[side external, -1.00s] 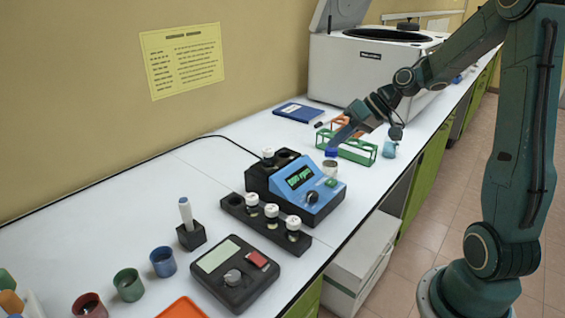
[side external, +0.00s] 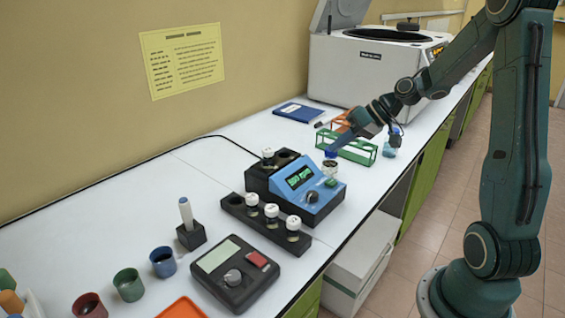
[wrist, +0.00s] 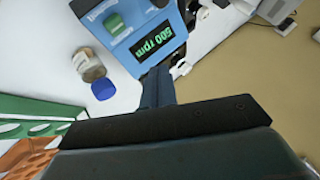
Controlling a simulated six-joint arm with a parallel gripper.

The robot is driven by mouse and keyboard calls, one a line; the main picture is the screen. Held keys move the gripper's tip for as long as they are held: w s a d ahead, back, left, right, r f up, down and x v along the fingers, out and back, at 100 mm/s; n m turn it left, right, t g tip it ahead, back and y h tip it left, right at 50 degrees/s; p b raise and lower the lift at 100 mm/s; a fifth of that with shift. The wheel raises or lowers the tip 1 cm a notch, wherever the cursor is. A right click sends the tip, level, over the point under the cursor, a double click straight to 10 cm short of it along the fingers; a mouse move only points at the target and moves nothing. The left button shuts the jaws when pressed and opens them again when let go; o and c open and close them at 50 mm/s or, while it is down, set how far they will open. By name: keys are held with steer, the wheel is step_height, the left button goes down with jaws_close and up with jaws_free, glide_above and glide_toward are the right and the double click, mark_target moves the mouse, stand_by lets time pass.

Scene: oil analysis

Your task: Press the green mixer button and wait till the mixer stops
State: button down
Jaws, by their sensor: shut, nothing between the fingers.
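The mixer (side external: 300,190) is a blue-fronted black box on the bench with a lit green display (side external: 299,177) and a dark knob. Its green button (side external: 330,182) is at the right of the front panel; it also shows in the wrist view (wrist: 113,22), near the top. The wrist view's display (wrist: 155,40) reads 500 rpm. My gripper (side external: 334,148) is shut and empty, behind and above the mixer, apart from the button. Its shut fingers (wrist: 158,88) point toward the mixer in the wrist view.
A glass jar (wrist: 88,66) and a blue cap (wrist: 103,90) are beside the mixer. A green rack (side external: 357,150) stands behind. A black vial holder (side external: 238,207) with white-capped vials is in front, near a dark device (side external: 235,272). The bench's left side has free room.

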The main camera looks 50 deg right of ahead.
mark_target(336, 182)
steer(key=shift+f, duration=3.75)
steer(key=shift+f, duration=0.9)
steer(key=shift+r, duration=0.1)
stand_by(0.5)
steer(key=shift+r, duration=0.8)
steer(key=shift+r, duration=0.1)
steer(key=shift+r, duration=2.45)
steer(key=shift+a, duration=0.1)
